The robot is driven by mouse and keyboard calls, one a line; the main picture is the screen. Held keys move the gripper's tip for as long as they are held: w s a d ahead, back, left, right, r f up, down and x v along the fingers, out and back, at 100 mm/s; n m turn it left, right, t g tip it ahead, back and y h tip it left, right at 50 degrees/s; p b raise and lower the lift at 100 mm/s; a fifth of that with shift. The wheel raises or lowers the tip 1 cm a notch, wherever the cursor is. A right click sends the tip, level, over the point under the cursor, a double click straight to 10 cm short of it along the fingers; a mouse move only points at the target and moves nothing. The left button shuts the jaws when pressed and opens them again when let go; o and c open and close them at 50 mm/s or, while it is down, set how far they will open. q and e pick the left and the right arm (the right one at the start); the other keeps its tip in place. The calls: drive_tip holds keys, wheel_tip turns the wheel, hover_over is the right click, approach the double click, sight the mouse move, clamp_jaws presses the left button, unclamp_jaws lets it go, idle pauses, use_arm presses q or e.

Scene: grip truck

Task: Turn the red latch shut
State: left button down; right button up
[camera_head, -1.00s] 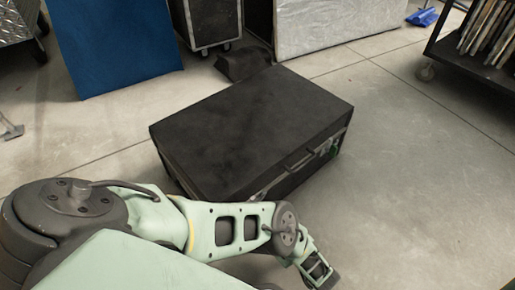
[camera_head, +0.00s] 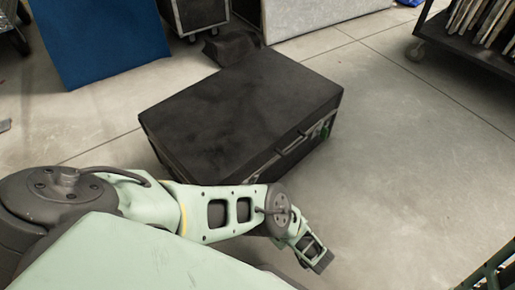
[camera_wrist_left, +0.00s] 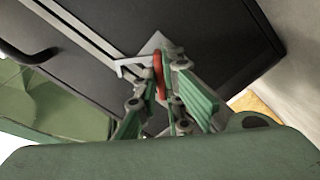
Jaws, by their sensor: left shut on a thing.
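A closed black case (camera_head: 240,105) stands on the floor in the head view, with a handle (camera_head: 291,143) on its front side. In the left wrist view the red latch (camera_wrist_left: 158,75) sits at a metal fitting on the case, with a dark handle (camera_wrist_left: 30,55) off to the left. My left gripper (camera_wrist_left: 165,85) is shut on the red latch, its green fingers close around it.
A small green part (camera_head: 325,132) shows at the case's right front. A blue panel (camera_head: 110,40), a wheeled black case (camera_head: 200,15) and a pale padded panel (camera_head: 320,10) stand behind. A wheeled rack (camera_head: 465,45) is at upper right. The floor to the right is clear.

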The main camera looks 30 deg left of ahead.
use_arm(q)
drive_tip(key=shift+a+n, duration=0.1)
drive_tip(key=shift+n, duration=4.1)
drive_tip(key=c, duration=1.9)
unclamp_jaws()
drive_tip(key=shift+o, duration=0.2)
